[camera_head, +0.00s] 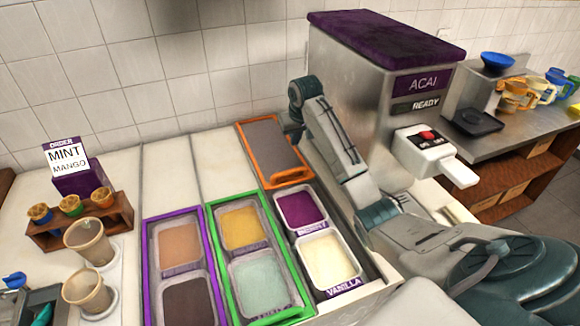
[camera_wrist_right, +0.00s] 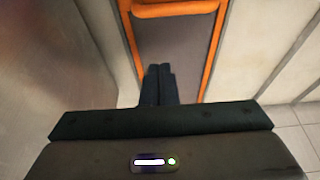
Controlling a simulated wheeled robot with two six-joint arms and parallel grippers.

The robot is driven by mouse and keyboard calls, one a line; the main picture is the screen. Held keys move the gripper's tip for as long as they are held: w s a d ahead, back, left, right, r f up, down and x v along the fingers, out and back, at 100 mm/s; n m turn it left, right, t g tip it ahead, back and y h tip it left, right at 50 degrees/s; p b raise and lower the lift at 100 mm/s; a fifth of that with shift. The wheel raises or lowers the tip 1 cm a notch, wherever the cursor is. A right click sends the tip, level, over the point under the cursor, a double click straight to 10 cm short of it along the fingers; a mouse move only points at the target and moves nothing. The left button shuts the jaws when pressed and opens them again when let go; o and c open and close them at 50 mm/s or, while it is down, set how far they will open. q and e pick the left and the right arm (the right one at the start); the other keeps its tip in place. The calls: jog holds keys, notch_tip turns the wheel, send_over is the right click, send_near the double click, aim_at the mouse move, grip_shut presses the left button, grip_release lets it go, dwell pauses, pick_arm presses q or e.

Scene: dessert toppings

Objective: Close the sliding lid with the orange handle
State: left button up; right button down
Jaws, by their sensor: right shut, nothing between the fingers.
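The sliding lid (camera_head: 270,143) is a grey panel in an orange frame. It lies at the back of the right-hand topping column, and the two tubs in front of it are uncovered. Its orange handle (camera_head: 284,177) is at the near end; the handle also shows at the top of the right wrist view (camera_wrist_right: 176,9). My right gripper (camera_head: 293,132) is at the lid's back right, partly hidden by my arm. In the wrist view its dark fingers (camera_wrist_right: 160,82) are shut and empty, over the grey panel. Contact cannot be told. My left gripper is not in view.
The uncovered tubs are a purple one (camera_head: 301,209) and vanilla (camera_head: 327,259). The acai machine (camera_head: 350,110) stands right of the lid, close to my arm. Cups (camera_head: 88,240) stand at left.

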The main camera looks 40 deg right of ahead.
aim_at(294, 175)
jog(key=x, duration=0.3)
jog(key=p+x, duration=0.1)
jog(key=x, duration=0.3)
jog(key=p+x, duration=0.1)
jog(key=x, duration=0.3)
jog(key=shift+w, duration=0.35)
jog(key=shift+s+a+p, duration=0.1)
jog(key=shift+s+p, duration=0.25)
jog(key=shift+p, duration=0.2)
jog(key=s, duration=0.1)
jog(key=s+p, duration=0.1)
jog(key=shift+s+a+r, duration=0.25)
jog(key=shift+s+r, duration=0.05)
jog(key=shift+r, duration=0.05)
jog(key=shift+s+a+p, duration=0.1)
jog(key=shift+s+p, duration=0.2)
jog(key=shift+p, duration=0.1)
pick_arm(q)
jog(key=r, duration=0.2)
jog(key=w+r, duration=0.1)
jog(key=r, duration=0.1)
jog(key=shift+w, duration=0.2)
pick_arm(e)
jog(key=shift+f, duration=0.1)
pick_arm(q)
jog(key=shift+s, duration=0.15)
pick_arm(e)
jog(key=shift+a, duration=0.1)
